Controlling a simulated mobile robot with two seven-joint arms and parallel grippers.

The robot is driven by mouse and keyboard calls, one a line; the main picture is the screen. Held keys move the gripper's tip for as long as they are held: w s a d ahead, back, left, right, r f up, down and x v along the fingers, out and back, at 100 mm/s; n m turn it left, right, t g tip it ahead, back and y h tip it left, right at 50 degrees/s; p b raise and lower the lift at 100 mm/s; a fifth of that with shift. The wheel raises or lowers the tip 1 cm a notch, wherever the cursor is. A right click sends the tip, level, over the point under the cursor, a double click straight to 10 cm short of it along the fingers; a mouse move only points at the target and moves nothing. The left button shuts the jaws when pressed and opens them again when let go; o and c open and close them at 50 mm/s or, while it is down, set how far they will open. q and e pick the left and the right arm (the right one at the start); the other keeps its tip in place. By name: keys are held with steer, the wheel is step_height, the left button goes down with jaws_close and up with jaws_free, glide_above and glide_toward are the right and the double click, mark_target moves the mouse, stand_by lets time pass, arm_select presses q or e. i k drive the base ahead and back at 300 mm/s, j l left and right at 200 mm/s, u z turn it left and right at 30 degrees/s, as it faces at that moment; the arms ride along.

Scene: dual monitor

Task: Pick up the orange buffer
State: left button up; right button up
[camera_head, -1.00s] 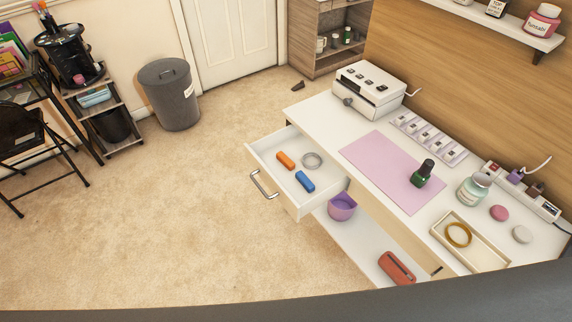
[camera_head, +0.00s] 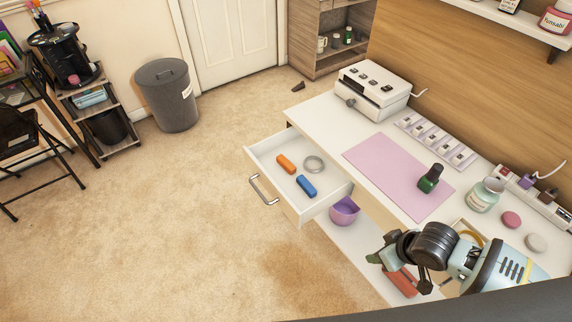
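My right gripper (camera_head: 388,255) comes in from the right, above the lower shelf and the front of the desk. It is well to the right of and nearer than the drawer. Its fingers are small and partly hidden by the wrist, so I cannot tell whether they are apart. My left gripper is out of view.
A red case (camera_head: 402,281) is partly hidden by my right arm. The desk holds a pink mat (camera_head: 385,165), a dark green bottle (camera_head: 430,178) and a white machine (camera_head: 374,92). Carpet left of the drawer is clear.

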mark_target(281, 160)
steer(key=i+j+u, duration=0.1)
steer(key=i, duration=0.25)
steer(key=i+j, duration=0.25)
steer(key=i, duration=0.15)
steer(key=i+j+u, duration=0.15)
steer(key=i, duration=0.2)
